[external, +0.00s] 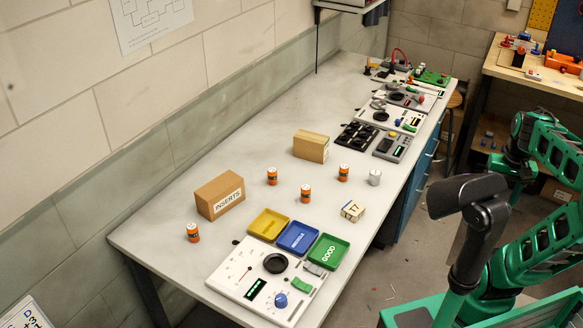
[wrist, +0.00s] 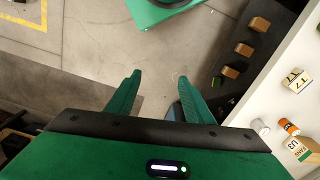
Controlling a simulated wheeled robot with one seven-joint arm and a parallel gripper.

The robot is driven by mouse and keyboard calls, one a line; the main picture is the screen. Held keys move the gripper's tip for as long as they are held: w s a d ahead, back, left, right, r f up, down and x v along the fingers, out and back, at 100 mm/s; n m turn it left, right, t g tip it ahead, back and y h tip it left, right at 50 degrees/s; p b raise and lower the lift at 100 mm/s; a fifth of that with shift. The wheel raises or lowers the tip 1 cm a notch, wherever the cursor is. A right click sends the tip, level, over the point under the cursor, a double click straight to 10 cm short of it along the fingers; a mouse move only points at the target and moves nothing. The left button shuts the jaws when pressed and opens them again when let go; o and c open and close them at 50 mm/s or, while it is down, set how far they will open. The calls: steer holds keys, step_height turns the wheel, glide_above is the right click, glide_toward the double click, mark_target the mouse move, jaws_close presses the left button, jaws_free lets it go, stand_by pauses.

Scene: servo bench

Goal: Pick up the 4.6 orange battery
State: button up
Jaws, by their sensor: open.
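Several orange batteries with dark bands stand upright on the white bench in the external view: one at the front left (external: 192,232), one near the middle (external: 272,175), one right of it (external: 305,193) and one farther right (external: 343,172). Their labels are too small to read, so I cannot tell which is 4.6. In the wrist view one orange battery (wrist: 289,127) shows at the right edge. My gripper (wrist: 158,97) is open and empty, over the floor and off the bench, well left of that battery.
Beside the batteries are a grey cylinder (external: 375,177), a lettered block (external: 353,211), a wooden block (external: 311,146) and the INSERTS box (external: 220,195). Yellow (external: 268,223), blue (external: 298,237) and green (external: 328,251) trays adjoin a control panel (external: 240,284). Electronics fill the far end.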

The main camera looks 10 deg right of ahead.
steer(key=w+a+f+m+t, duration=0.1)
steer(key=w+a, duration=0.2)
steer(key=w, duration=0.4)
steer(key=w+a+f+m, duration=0.1)
steer(key=w+a, duration=0.2)
steer(key=w, duration=0.4)
steer(key=m+y, duration=0.6)
steer(key=y, duration=0.4)
glide_toward(306, 193)
steer(key=w+d+r, duration=0.1)
steer(key=w+d, duration=0.1)
steer(key=a+r+m+g+y, duration=0.1)
steer(key=a+r+m+y, duration=0.25)
steer(key=a, duration=0.25)
steer(key=shift+n, duration=0.25)
steer(key=shift+w+a+f, duration=0.1)
steer(key=shift+a+f, duration=0.05)
steer(key=shift+f, duration=1.95)
steer(key=shift+w+a+f, duration=0.15)
steer(key=shift+f, duration=1.95)
step_height(306, 193, down, 3)
steer(key=shift+a+f, duration=0.1)
steer(key=shift+a, duration=0.1)
steer(key=shift+a+f, duration=0.2)
steer(key=shift+a, duration=0.55)
steer(key=shift+a+f, duration=0.2)
steer(key=shift+a, duration=0.25)
jaws_close()
